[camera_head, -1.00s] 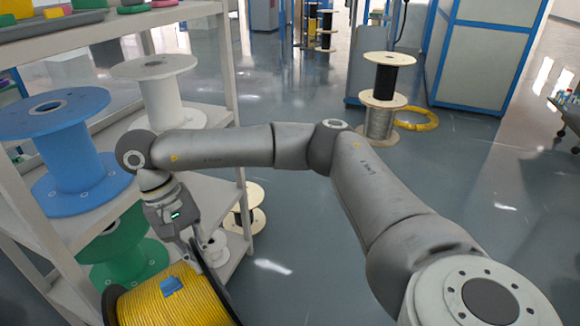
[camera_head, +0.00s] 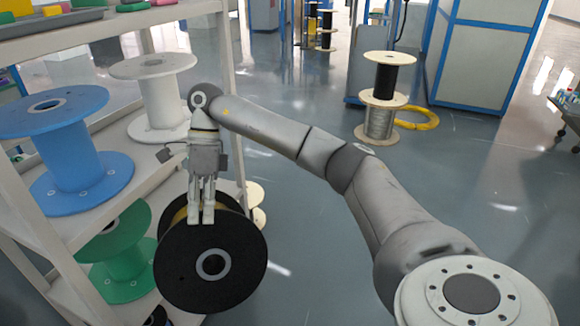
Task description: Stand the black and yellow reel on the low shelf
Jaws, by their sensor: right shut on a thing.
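The black and yellow reel (camera_head: 210,266) hangs from my right gripper (camera_head: 201,220) in front of the shelving. One black flange faces me, with a grey ring around its centre hole. A little of the yellow winding shows behind its upper left edge. My right gripper points down, its fingers shut on the reel's top near the flange rim. The low shelf (camera_head: 66,296) is at the lower left, partly hidden by the reel and the shelf above. A green reel (camera_head: 122,250) stands on it, left of the held reel. My left gripper is not in view.
The middle shelf holds a blue reel (camera_head: 72,150) and a white reel (camera_head: 157,95). The shelf's white upright (camera_head: 231,75) stands behind my right arm. Wooden-flanged reels (camera_head: 383,95) and a yellow coil (camera_head: 418,118) are on the floor behind.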

